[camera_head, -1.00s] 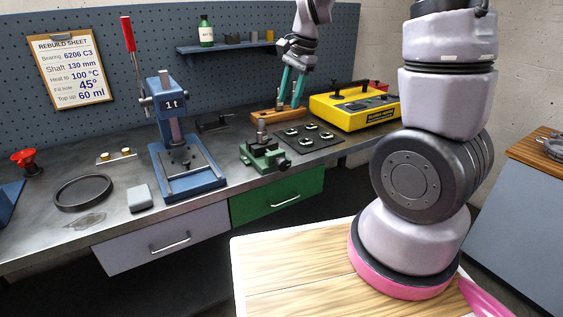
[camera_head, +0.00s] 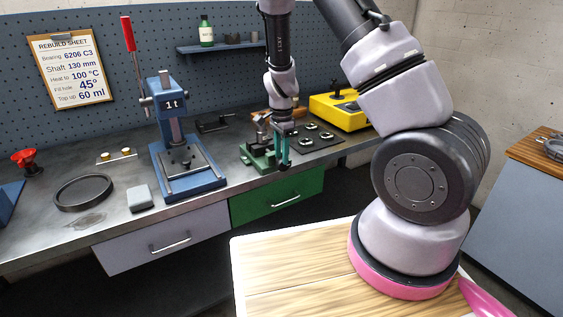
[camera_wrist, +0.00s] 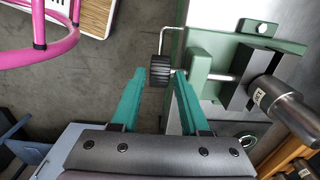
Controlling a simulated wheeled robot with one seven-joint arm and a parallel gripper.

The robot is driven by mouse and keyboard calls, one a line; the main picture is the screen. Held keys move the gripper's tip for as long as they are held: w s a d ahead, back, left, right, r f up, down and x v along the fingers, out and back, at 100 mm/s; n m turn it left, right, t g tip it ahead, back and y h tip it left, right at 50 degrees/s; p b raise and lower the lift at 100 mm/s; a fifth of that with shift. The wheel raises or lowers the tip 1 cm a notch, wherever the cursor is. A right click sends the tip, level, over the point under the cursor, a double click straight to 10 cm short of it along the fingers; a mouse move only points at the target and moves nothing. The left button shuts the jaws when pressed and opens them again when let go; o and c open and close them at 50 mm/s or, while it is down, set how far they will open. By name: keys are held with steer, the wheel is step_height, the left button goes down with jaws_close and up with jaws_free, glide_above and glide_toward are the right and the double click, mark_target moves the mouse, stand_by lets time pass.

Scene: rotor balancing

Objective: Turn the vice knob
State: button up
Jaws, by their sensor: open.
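The green vice (camera_head: 258,158) stands on the bench near its front edge, above the green drawer. In the wrist view the vice (camera_wrist: 203,68) has its dark ribbed knob (camera_wrist: 161,70) at its left end, on a metal screw. A metal cylindrical part (camera_wrist: 284,108) sits at the vice's dark jaws. My gripper (camera_head: 284,160) points down at the knob's end of the vice. In the wrist view its teal fingers are open, one on each side of the knob, with the tips level with it. I cannot tell whether either finger touches it.
A black mat (camera_head: 327,144) with several small parts lies right of the vice. The yellow case (camera_head: 340,113) stands behind it. The blue press (camera_head: 190,172) stands to the left. A green drawer (camera_head: 275,200) is below the vice.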

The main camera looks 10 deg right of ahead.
steer(key=shift+f, duration=1.55)
steer(key=shift+c, duration=0.3)
jaws_close()
steer(key=shift+d+y, duration=0.1)
steer(key=shift+y, duration=0.2)
steer(key=shift+w+d+g+y, duration=0.1)
steer(key=shift+d+g+y, duration=0.15)
steer(key=shift+y, duration=0.45)
steer(key=shift+w+g+y, duration=0.1)
steer(key=shift+g+y, duration=0.65)
steer(key=shift+y, duration=1.15)
